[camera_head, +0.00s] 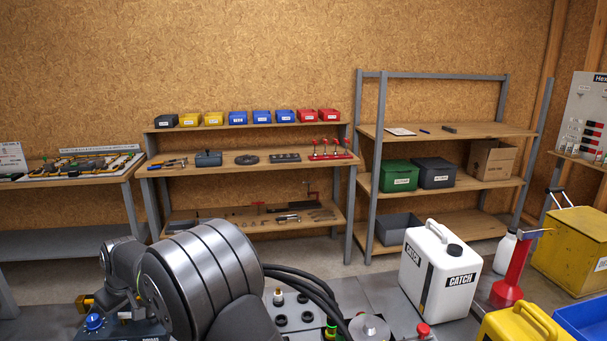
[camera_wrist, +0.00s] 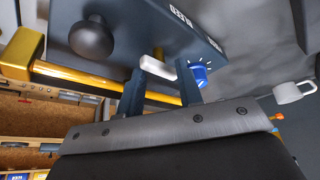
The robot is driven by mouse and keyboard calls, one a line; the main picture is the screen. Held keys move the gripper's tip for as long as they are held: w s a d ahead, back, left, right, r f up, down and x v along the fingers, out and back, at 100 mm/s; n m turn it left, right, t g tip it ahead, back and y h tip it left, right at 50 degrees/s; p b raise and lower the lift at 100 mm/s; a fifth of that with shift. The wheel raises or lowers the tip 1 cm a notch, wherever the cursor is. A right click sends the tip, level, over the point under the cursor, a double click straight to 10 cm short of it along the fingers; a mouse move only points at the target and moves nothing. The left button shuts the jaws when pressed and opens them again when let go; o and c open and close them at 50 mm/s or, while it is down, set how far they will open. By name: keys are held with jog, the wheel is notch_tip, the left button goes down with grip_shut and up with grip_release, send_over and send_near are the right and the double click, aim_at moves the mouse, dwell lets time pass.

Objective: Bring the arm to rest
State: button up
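My gripper (camera_wrist: 160,78) shows in the wrist view with its two dark fingers apart and nothing clearly held between them. Beyond the fingertips is a dark blue-grey box (camera_wrist: 140,22) with a round black knob (camera_wrist: 91,38), a blue knob (camera_wrist: 200,74) and a white piece (camera_wrist: 157,64). I cannot tell whether the fingers touch any of these. In the head view my arm fills the lower left and my fingers cannot be made out. A blue-knobbed box (camera_head: 142,330) shows beside my arm there.
A yellow bar (camera_wrist: 105,82) runs behind the fingers in the wrist view. A white CATCH can (camera_head: 438,270) and a red funnel-like stand (camera_head: 512,270) are at the right of the near bench. Shelves (camera_head: 250,162) with bins stand at the wall. Black hoses pass beside my arm.

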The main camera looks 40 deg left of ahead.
jog(key=shift+s+m, duration=0.1)
jog(key=shift+m, duration=0.4)
jog(key=shift+o, duration=0.2)
jog(key=o, duration=0.8)
jog(key=shift+c, duration=0.2)
jog(key=shift+t, duration=0.3)
